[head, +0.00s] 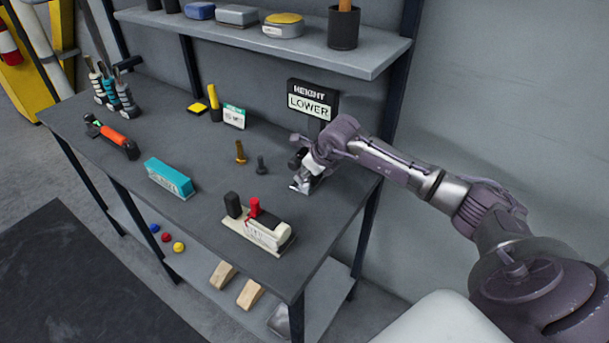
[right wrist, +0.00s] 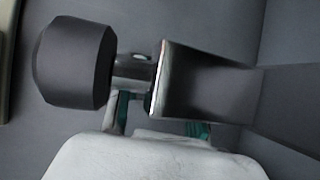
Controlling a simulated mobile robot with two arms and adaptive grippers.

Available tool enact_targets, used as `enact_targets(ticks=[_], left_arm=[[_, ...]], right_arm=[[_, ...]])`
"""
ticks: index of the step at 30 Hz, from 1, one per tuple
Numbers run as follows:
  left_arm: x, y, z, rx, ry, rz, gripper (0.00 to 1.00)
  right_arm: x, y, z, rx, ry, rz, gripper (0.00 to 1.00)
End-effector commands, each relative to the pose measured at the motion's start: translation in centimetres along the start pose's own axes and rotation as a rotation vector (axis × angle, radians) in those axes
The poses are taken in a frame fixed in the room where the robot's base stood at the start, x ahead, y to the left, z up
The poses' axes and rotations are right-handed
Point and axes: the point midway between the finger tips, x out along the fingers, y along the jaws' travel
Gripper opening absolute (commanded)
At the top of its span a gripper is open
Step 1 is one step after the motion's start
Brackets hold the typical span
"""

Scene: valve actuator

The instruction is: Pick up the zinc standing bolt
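A dark grey bolt (head: 261,166) stands upright on the bench in the head view; its grey colour fits zinc. A brass-coloured bolt (head: 240,153) stands just left of and behind it. My right gripper (head: 300,177) is low over the bench, to the right of the grey bolt and apart from it. In the right wrist view, a black rounded part (right wrist: 72,62) and a shiny metal block (right wrist: 190,82) show above a white housing; I cannot tell whether the gripper holds anything. My left gripper is out of view.
A cream block with black and red posts (head: 262,236) stands at the bench front. A teal box (head: 170,178) and an orange-handled tool (head: 114,138) lie left. A "HEIGHT LOWER" sign (head: 312,101) stands behind the gripper. A shelf (head: 270,45) overhangs the back.

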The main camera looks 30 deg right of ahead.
Motion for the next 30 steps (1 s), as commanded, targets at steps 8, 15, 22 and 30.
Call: enact_targets(ticks=[8,15,22,30], left_arm=[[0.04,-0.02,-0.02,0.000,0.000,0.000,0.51],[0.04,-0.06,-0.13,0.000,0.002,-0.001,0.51],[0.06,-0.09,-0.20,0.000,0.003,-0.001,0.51],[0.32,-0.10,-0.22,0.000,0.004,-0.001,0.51]], right_arm=[[0.00,0.01,-0.04,0.000,0.000,0.000,0.15],[-0.02,0.00,-0.04,0.000,0.000,0.000,0.00],[-0.01,-0.02,-0.07,0.000,0.001,0.000,0.00],[-0.03,-0.46,-0.22,0.002,0.002,0.000,0.00]])
